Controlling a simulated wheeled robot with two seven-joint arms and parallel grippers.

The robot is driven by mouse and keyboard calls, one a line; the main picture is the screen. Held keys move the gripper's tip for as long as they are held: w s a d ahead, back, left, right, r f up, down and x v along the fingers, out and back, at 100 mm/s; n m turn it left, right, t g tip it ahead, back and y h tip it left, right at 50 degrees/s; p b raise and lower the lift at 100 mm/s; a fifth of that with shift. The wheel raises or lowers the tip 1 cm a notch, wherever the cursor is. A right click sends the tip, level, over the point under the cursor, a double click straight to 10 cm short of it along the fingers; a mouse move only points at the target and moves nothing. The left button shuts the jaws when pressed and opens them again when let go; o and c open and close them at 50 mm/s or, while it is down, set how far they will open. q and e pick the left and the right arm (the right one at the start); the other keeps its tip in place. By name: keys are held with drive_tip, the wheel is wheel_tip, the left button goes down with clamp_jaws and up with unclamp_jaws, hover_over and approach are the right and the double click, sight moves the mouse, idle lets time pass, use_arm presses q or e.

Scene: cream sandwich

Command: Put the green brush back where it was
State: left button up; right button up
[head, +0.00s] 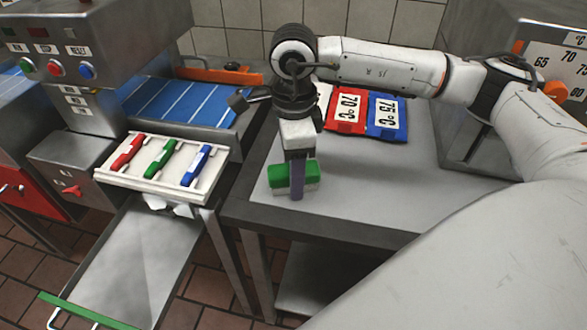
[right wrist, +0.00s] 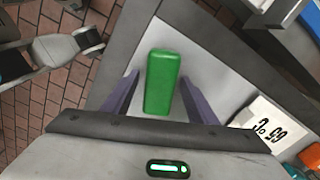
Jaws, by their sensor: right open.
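The green brush (head: 282,175), a green block with a pale lower part, stands on the grey table near its left front corner. It also shows from above in the right wrist view (right wrist: 162,82). My right gripper (head: 296,185) points down over it, and one finger hides part of the brush in the head view. In the right wrist view my right gripper (right wrist: 158,97) is open, with one finger on each side of the brush and visible gaps between. My left gripper is not seen in the head view.
A white rack (head: 108,178) with red, green and blue bars stands left of the table. Red (head: 348,111) and blue (head: 387,118) temperature cards lie behind my right gripper. A metal chute (head: 130,265) slopes at front left. The table's middle is clear.

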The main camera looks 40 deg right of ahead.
wheel_tip(320, 180, up, 12)
drive_tip(key=shift+r, duration=0.15)
idle(1.7)
